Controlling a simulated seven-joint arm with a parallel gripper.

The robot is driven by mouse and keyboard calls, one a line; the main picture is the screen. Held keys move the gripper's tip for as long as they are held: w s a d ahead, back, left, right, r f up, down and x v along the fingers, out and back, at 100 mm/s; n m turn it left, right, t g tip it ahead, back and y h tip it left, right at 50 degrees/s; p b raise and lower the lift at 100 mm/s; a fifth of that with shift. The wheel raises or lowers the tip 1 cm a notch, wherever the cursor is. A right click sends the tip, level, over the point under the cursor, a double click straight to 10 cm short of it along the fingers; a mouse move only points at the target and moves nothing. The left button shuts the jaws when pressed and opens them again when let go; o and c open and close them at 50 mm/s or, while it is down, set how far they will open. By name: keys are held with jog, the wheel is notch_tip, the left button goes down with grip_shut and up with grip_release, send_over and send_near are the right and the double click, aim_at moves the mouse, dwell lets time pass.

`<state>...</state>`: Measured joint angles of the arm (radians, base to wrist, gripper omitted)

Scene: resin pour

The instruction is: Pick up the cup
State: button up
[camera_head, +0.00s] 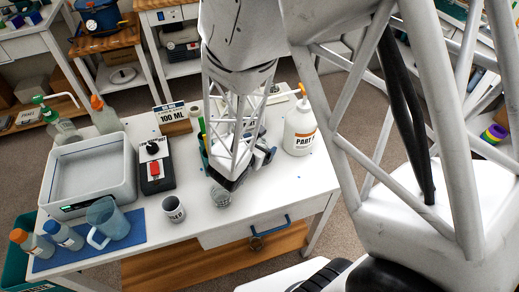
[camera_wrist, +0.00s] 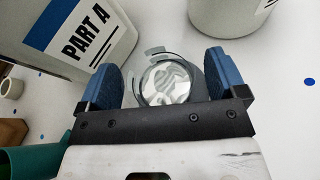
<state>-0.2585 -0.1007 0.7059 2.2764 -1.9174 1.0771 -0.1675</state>
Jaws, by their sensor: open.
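A small clear cup (camera_wrist: 165,82) shows in the wrist view between the two blue fingers of my gripper (camera_wrist: 160,65). The fingers are open, one on each side of the cup, and a gap shows at least on the right. The cup's lower side is partly hidden by the black gripper bar. In the head view a clear cup (camera_head: 221,199) stands on the white table, just below the end of my arm. I cannot tell for certain that it is the same cup.
A white PART A jug (camera_wrist: 85,35) stands close left in the wrist view, another white container (camera_wrist: 225,12) at the top.

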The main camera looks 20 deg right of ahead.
jog(key=c, duration=1)
jog(key=shift+o, duration=0.2)
jog(key=shift+s+r, duration=0.1)
jog(key=shift+s+r, duration=0.1)
jog(key=shift+r, duration=0.55)
notch_tip(320, 180, up, 6)
jog(key=s, duration=1.9)
jog(key=shift+s+f, duration=0.2)
jog(key=shift+f, duration=0.05)
jog(key=shift+s, duration=0.15)
